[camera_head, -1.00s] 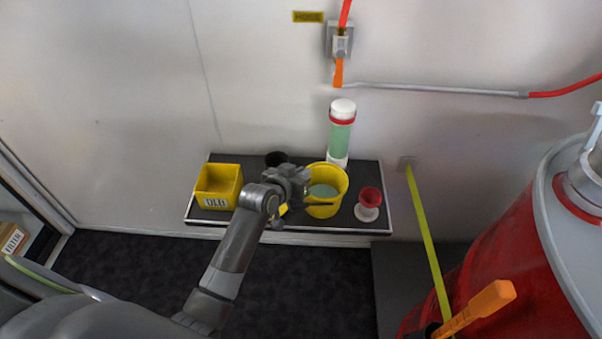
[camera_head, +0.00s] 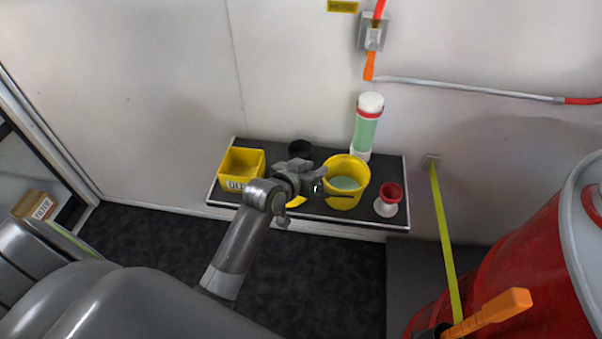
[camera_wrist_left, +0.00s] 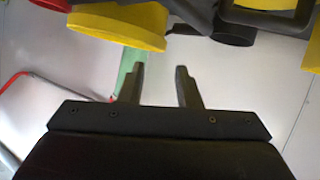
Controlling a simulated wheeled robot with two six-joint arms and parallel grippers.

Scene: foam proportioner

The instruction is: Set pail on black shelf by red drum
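The yellow pail (camera_head: 356,173) stands upright on the wall shelf's dark top, with pale green contents. The wrist view shows it too, at the upper left (camera_wrist_left: 118,25). My left gripper (camera_head: 332,189) overlaps the pail's left front in the head view; contact is not clear. In the wrist view its two fingers (camera_wrist_left: 160,82) are apart with nothing between them, and the pail lies beyond them. The red drum (camera_head: 530,265) stands at the right. A dark low surface (camera_head: 415,268) lies beside it, partly hidden. My right gripper is not in view.
The wall shelf (camera_head: 228,190) also holds a yellow bin (camera_head: 240,166), a black cup (camera_head: 299,149), a green cylinder (camera_head: 366,130) and a red-and-white cup (camera_head: 389,198). A yellow strap (camera_head: 443,235) and an orange handle (camera_head: 490,312) are near the drum.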

